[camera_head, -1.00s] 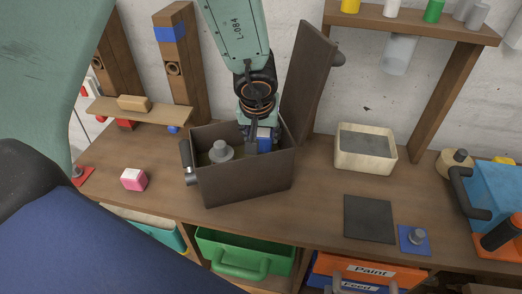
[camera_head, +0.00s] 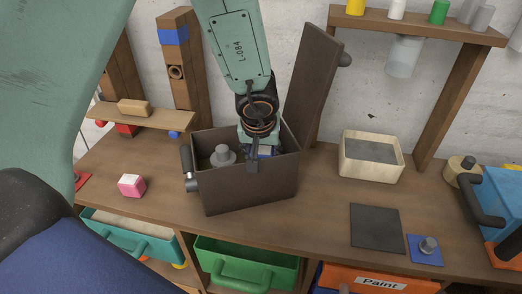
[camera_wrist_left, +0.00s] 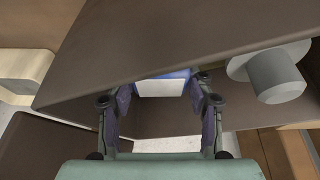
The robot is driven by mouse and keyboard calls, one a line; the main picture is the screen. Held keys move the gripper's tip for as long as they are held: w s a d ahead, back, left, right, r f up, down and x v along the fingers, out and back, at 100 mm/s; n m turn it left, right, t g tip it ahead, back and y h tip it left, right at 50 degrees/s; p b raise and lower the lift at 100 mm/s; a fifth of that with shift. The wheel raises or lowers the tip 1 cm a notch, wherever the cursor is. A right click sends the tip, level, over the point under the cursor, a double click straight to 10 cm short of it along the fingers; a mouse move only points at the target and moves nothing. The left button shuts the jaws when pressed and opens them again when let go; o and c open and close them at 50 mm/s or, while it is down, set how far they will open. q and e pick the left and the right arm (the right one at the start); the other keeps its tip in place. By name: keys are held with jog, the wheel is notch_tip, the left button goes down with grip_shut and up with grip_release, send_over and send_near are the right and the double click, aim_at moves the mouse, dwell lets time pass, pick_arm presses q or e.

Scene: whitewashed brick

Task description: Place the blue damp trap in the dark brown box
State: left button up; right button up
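The dark brown box (camera_head: 247,187) stands on the workbench with its lid (camera_head: 313,85) raised at the right. My left gripper (camera_head: 262,152) reaches into the open box from above, at its right end. The blue damp trap (camera_head: 265,150) shows as a small blue and pale patch at the gripper, inside the rim, mostly hidden. My right gripper is not in view.
A grey knobbed piece (camera_head: 222,156) is inside the box, left of the gripper. A cream tray (camera_head: 370,157), a dark flat square (camera_head: 375,229) and a blue plate with a grey knob (camera_head: 425,249) lie to the right. A pink block (camera_head: 131,185) is at the left.

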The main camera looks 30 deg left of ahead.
pick_arm(q)
jog(key=o, duration=0.3)
jog(key=shift+w+d+f, duration=0.1)
jog(key=shift+w, duration=0.15)
jog(key=shift+o, duration=0.6)
jog(key=shift+s, duration=0.35)
jog(key=shift+w+r, duration=0.2)
jog(key=shift+r, duration=0.25)
jog(key=p+v, duration=1)
jog(key=v, duration=0.1)
jog(key=shift+r, duration=0.25)
